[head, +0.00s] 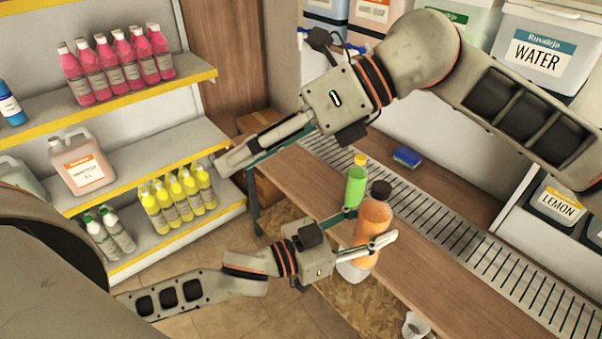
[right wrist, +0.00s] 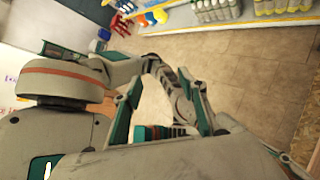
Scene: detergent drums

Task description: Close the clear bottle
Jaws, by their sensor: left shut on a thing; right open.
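My left gripper (head: 366,228) is shut on an orange-filled bottle (head: 374,218) with a dark top (head: 380,190), beside the wooden counter edge. Whether that top is screwed tight cannot be told. A pale, clear-looking piece (head: 352,271) shows just below the bottle; I cannot tell whether it belongs to it. My right gripper (head: 238,163) is open and empty, up and left of the bottle, apart from it. In the right wrist view its two fingers (right wrist: 161,84) are spread, with my other arm beyond; no clear bottle can be made out there.
A green bottle (head: 356,186) with a yellow cap stands on the counter (head: 450,262) behind the orange one. A blue sponge (head: 407,157) lies near the drain grate (head: 440,228). A small white cup (head: 415,325) is at lower right. Shelves (head: 150,105) with bottles stand at left.

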